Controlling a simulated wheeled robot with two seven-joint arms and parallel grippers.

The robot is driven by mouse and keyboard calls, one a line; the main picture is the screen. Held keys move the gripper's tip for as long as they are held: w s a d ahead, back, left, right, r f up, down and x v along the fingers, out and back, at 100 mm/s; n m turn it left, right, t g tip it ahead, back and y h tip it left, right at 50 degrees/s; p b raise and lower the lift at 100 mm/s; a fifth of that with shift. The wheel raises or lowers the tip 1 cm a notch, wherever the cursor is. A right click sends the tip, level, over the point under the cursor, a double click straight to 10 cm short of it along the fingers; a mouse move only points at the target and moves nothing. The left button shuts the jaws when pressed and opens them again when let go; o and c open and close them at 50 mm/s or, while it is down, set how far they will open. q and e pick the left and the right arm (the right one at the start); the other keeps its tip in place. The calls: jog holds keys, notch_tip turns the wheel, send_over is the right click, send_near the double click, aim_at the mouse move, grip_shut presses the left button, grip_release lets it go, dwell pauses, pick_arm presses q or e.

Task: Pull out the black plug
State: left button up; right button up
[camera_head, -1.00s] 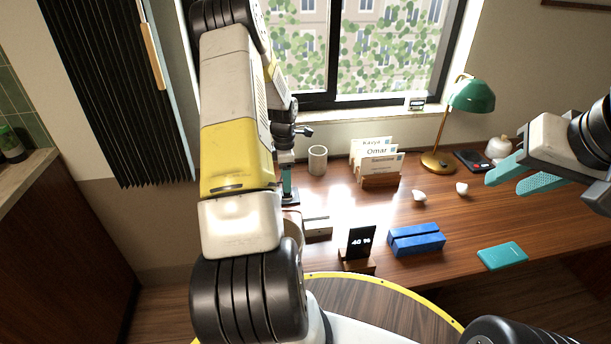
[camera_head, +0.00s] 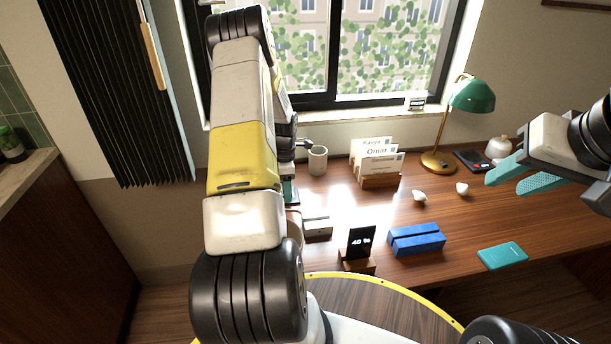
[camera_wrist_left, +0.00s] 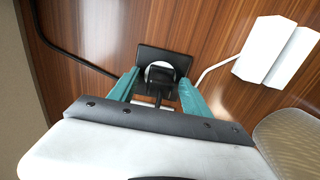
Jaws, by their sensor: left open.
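In the left wrist view a black square socket block (camera_wrist_left: 180,60) lies on the wooden desk with a pale round patch on its top. A small dark piece (camera_wrist_left: 155,88), which may be the black plug, shows between my fingers at its near side. A black cable (camera_wrist_left: 75,55) runs in from the left and a white cable (camera_wrist_left: 215,68) from the right. My left gripper (camera_wrist_left: 160,82) is open, with one teal finger on each side of the dark piece; contact cannot be told. In the head view my arm mostly hides this gripper (camera_head: 290,190). My right gripper (camera_head: 505,184) is open and empty above the desk's right side.
Near the left gripper are a mug (camera_head: 317,160), a card holder (camera_head: 381,181) and a white box (camera_wrist_left: 275,50). A 40 % display (camera_head: 361,242), blue block (camera_head: 417,240), teal notebook (camera_head: 502,256) and green lamp (camera_head: 472,96) stand farther right.

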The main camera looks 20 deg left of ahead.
pick_arm(q)
jog(key=shift+c, duration=0.5)
grip_shut()
jog(key=shift+r, duration=0.1)
dwell(0.3)
jog(key=shift+r, duration=2.95)
